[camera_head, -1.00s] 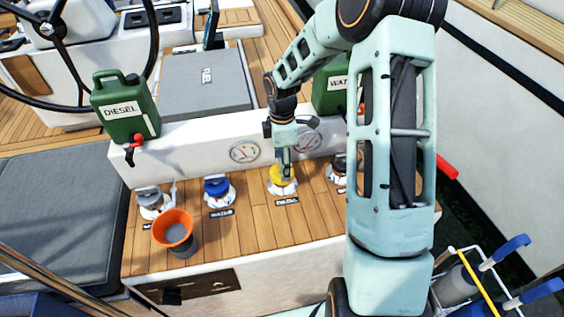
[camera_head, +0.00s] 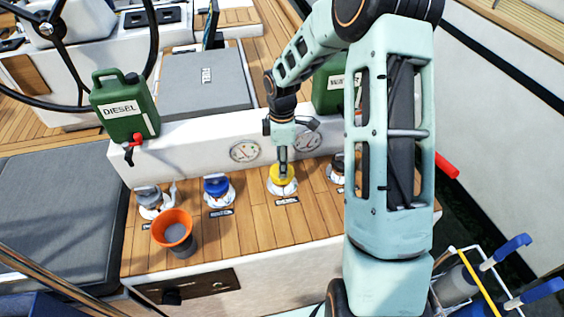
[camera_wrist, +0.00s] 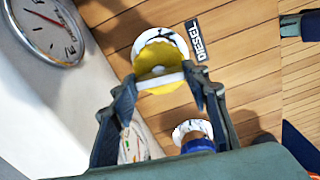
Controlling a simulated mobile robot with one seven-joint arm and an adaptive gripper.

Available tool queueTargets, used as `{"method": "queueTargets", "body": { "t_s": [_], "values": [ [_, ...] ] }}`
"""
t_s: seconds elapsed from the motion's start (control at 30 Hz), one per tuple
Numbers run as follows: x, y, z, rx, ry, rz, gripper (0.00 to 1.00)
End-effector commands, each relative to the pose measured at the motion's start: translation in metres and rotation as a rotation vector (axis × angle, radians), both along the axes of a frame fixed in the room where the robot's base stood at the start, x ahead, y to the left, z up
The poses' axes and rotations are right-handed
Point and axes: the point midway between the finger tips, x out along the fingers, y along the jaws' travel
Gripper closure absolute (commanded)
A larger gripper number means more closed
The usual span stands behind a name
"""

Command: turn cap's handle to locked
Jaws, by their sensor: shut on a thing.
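The yellow cap (camera_head: 282,181) sits in a white ring on the teak deck, with a small dark label beside it that reads DIESEL in the wrist view (camera_wrist: 197,42). A pale bar handle (camera_wrist: 160,81) runs across the yellow cap. My gripper (camera_head: 283,165) points straight down onto this cap. In the wrist view my gripper (camera_wrist: 163,84) has a finger at each end of the handle and is shut on it. The fingers hide the handle in the head view.
A blue cap (camera_head: 216,188) and a grey cap (camera_head: 149,197) lie to the left, with an orange-rimmed funnel (camera_head: 173,228) in front. A dark cap (camera_head: 336,170) is at the right, partly behind my arm. A white wall with gauges (camera_head: 244,151) rises behind.

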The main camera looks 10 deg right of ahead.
Motion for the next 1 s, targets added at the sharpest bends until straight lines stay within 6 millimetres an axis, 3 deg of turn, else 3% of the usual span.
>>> {"method": "queueTargets", "body": {
  "t_s": [1.0],
  "values": [
    [0.0006,0.0003,-0.0009,0.0,-0.002,-0.946,0.81]
  ]
}}
